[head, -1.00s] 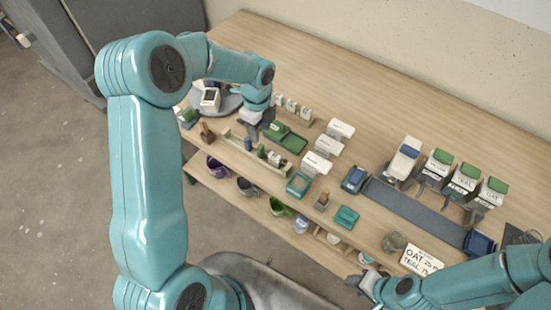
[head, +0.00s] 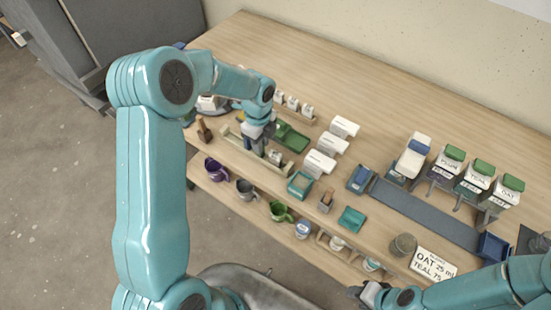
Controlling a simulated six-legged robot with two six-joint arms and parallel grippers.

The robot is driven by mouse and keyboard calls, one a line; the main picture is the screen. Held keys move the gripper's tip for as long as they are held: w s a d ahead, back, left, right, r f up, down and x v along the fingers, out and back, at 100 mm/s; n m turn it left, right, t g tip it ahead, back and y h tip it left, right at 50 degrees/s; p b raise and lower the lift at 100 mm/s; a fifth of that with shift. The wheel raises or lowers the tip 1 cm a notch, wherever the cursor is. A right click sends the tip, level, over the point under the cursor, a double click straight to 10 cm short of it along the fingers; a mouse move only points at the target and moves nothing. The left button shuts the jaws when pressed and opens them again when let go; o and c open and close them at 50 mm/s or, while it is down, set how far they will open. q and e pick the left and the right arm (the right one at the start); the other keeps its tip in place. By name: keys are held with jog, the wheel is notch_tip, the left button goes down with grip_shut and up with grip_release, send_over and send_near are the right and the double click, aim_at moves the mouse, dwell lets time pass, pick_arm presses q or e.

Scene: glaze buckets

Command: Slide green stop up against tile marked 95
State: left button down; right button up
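A pale wooden rail (head: 232,137) lies along the near left part of the bench. Small pale tiles (head: 275,157) stand on it; their markings are too small to read. My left gripper (head: 257,149) is low over the middle of the rail, just left of these tiles. The green stop cannot be made out now; the gripper seems to cover its place. Whether the fingers are open or shut on something is too small to tell. My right gripper (head: 366,296) is at the bench's near edge, low in the picture, its fingers partly visible and their opening unclear.
A green tray (head: 292,138) lies behind the rail. White blocks (head: 320,162) and a teal-rimmed box (head: 300,184) stand to the right. Labelled containers (head: 475,175) stand at the right behind a dark strip (head: 425,212).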

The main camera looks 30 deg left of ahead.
aim_at(274, 152)
pick_arm(q)
jog(key=shift+s+d+b, duration=0.15)
jog(key=shift+d+b, duration=0.3)
jog(key=shift+d, duration=1.95)
jog(key=c, duration=1.1)
grip_release()
notch_tip(274, 152, up, 7)
jog(key=p, duration=0.5)
jog(key=shift+r, duration=0.1)
jog(key=shift+s, duration=0.1)
